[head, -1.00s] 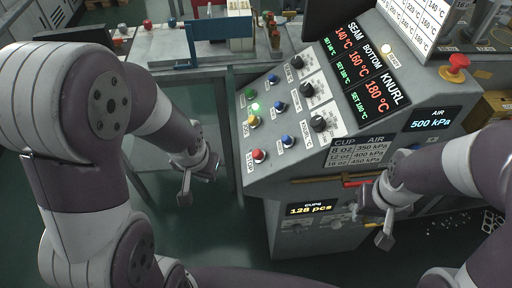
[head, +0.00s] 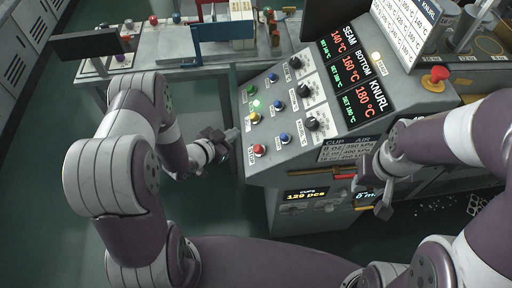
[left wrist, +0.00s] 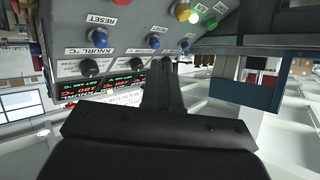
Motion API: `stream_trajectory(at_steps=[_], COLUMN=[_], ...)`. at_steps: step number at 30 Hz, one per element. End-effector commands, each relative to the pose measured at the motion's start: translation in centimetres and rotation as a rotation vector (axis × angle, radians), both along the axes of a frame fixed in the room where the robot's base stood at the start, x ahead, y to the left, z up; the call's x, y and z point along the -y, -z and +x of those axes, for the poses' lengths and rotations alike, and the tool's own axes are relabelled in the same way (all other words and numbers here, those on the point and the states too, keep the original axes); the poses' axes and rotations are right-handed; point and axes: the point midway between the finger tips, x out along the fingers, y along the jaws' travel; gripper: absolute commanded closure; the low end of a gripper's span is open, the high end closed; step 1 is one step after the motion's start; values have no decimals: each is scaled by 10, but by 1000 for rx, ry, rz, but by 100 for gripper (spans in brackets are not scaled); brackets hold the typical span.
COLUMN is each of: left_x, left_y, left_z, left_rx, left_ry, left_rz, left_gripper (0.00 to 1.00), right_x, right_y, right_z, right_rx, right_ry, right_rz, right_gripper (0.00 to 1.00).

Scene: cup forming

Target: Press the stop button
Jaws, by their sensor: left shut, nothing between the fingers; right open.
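The stop button (head: 258,151) is a red round button at the lower left corner of the sloped control panel (head: 275,165). In the left wrist view a red button (left wrist: 121,2) shows at the top edge, partly cut off. My left gripper (head: 236,132) is shut and empty, just left of the panel's left edge and up and left of the stop button, apart from it. Its fingers (left wrist: 163,78) also show in the left wrist view, pointing towards the panel. My right gripper (head: 370,196) is open and empty in front of the panel's lower right side.
A yellow button (head: 254,118), a green button (head: 251,89) and several blue buttons sit close by the stop button. Black knobs (head: 314,124) are to their right. A red mushroom button (head: 436,77) stands at the far right. Open floor lies left of the console.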

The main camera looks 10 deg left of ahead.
Motion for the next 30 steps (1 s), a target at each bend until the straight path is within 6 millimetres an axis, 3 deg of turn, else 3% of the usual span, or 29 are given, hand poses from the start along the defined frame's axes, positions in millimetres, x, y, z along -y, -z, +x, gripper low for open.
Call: stream_trajectory(at_steps=[3, 13, 30], left_x=[10, 35, 44], left_y=[20, 56, 64], left_z=[2, 10, 13], left_rx=[-2, -1, -1], left_ry=[3, 1, -1], left_rz=[0, 0, 0], left_gripper=[100, 100, 100], right_x=[0, 0, 0], right_y=[18, 51, 59], right_z=[0, 0, 0], right_rx=[0, 0, 0], right_ry=[0, 0, 0], right_rz=[0, 0, 0], right_gripper=[57, 57, 57])
